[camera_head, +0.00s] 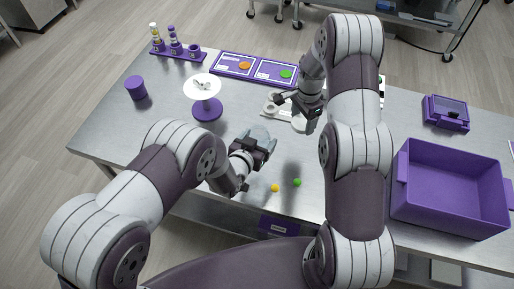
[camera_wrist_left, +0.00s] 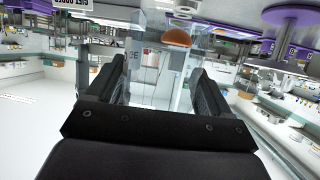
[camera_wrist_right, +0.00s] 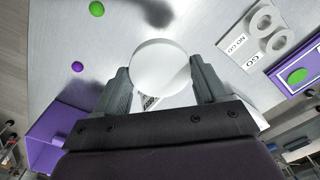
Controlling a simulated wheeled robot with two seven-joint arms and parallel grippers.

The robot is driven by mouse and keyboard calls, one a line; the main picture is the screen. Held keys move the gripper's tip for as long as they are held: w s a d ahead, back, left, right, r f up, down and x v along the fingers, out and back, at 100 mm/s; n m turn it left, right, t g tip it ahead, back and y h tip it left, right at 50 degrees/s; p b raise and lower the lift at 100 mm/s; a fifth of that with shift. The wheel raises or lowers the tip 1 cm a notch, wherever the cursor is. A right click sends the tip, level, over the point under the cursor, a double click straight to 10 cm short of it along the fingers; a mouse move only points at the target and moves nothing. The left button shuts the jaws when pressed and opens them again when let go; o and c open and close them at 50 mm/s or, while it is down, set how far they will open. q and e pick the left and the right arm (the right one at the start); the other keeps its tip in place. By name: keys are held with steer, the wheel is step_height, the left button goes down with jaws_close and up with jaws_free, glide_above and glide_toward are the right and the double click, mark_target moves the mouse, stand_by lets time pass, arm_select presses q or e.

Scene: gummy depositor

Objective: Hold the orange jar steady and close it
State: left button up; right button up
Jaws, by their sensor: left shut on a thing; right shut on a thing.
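The orange jar (camera_wrist_left: 150,75) is clear-walled, with an orange gummy (camera_wrist_left: 177,37) seen through it in the left wrist view. My left gripper (camera_wrist_left: 150,90) is shut around the jar's sides. In the head view the jar (camera_head: 260,134) shows as a pale clear shape at my left gripper (camera_head: 256,148), near the table's middle. A white round lid (camera_wrist_right: 160,66) is between the fingers of my right gripper (camera_wrist_right: 161,88), which is shut on it. In the head view the lid (camera_head: 299,123) is under my right gripper (camera_head: 308,112), apart from the jar and to its right.
A purple bin (camera_head: 450,190) stands at the right. A purple stand with white top (camera_head: 203,87) is left of the jar. Yellow (camera_head: 275,188) and green (camera_head: 297,182) gummies lie near the front edge. A white GO/NO GO gauge (camera_wrist_right: 268,20) lies beside the lid.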

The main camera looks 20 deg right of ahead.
arm_select(q)
steer(key=shift+d, duration=0.1)
steer(key=shift+w, duration=0.15)
arm_select(e)
steer(key=shift+w+a, duration=0.1)
arm_select(q)
steer(key=o, duration=0.4)
steer(key=c, duration=0.8)
steer(key=shift+c, duration=0.2)
